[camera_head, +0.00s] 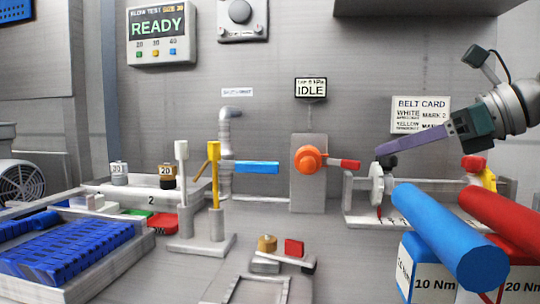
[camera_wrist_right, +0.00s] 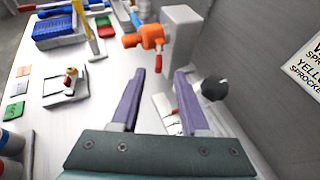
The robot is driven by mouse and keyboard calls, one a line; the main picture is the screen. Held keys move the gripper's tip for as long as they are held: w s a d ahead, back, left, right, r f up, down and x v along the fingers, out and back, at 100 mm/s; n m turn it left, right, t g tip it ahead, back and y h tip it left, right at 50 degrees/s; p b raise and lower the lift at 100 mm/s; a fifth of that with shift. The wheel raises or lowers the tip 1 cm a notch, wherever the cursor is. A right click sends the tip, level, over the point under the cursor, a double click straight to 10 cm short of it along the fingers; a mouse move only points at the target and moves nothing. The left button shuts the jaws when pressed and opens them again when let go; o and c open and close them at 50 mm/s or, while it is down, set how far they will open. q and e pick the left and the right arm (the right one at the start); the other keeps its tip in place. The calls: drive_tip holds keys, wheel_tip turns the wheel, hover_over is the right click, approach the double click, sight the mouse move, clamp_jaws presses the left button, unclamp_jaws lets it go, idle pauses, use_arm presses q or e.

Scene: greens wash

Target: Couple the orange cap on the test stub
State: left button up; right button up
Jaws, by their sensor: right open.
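The orange cap (camera_head: 308,159) is at the front of an upright grey block in the middle of the head view, with a red lever sticking out to its right. It also shows in the right wrist view (camera_wrist_right: 143,38), beyond my fingertips. The test stub is hidden behind the cap, and I cannot tell whether the two are locked together. My right gripper (camera_head: 382,151) is to the right of the cap and lever, apart from them. Its two purple fingers (camera_wrist_right: 160,73) are spread with nothing between them. My left gripper is not in view.
A small display reading IDLE (camera_head: 310,88) stands above the block. Blue (camera_head: 450,235) and red (camera_head: 500,222) handled tools stand at the front right. A blue valve lever (camera_head: 257,167) is left of the block.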

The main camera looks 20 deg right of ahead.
sight(342, 163)
drive_tip(key=x, duration=0.6)
drive_tip(key=shift+w+a, duration=0.15)
drive_tip(key=shift+a, duration=0.05)
drive_tip(key=shift+c, duration=0.3)
clamp_jaws()
